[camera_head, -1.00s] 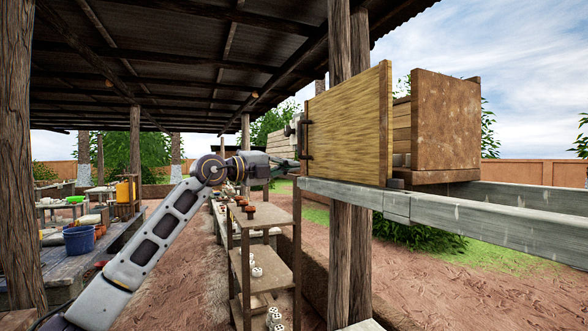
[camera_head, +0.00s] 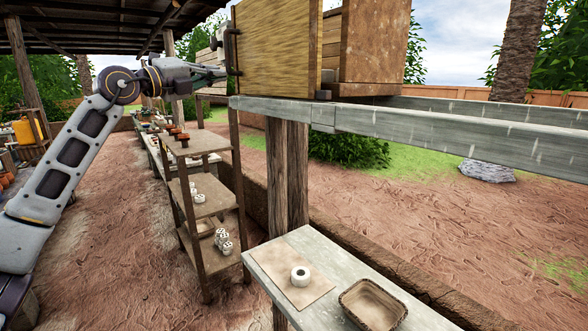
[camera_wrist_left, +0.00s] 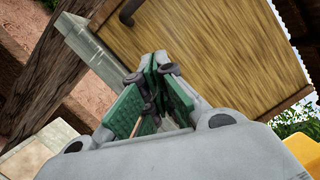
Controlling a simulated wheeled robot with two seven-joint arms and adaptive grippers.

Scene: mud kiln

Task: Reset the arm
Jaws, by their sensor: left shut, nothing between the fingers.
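My left arm reaches in from the left in the head view. Its gripper (camera_head: 214,72) is raised near the left edge of a wooden door panel (camera_head: 275,48) on a box. In the left wrist view the green-padded fingers (camera_wrist_left: 153,85) are together with nothing held. The door panel (camera_wrist_left: 205,45) fills the background there, with a dark handle (camera_wrist_left: 128,12) at the top. In the head view the dark handle (camera_head: 232,52) is close to the fingertips; I cannot tell if they touch. My right gripper is not in view.
A pale beam (camera_head: 420,127) runs under the box (camera_head: 372,42). A wooden shelf rack (camera_head: 212,205) with small white pieces stands below my arm. A table with a white ring-shaped piece (camera_head: 300,276) and a brown tray (camera_head: 372,305) is at the front. Open dirt lies to the right.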

